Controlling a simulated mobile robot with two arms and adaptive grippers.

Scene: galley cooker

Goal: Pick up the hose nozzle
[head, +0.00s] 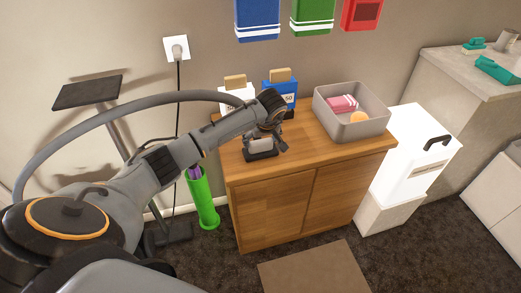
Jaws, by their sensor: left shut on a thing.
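My left arm reaches in from the left, over the wooden cabinet (265,212). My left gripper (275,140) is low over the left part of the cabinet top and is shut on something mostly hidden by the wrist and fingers. A small light grey block on a dark base (261,153) shows right by the gripper, at the cabinet's front edge. I cannot tell whether it is the held thing. I cannot make out the hose nozzle for certain. My right gripper is not in view.
A grey bin (377,126) with a pink thing and an orange ball stands on the cabinet's right. Blue (283,86) and white (229,102) boxes stand behind the gripper. A green tube (204,203) stands left of the cabinet, a white box (411,150) right.

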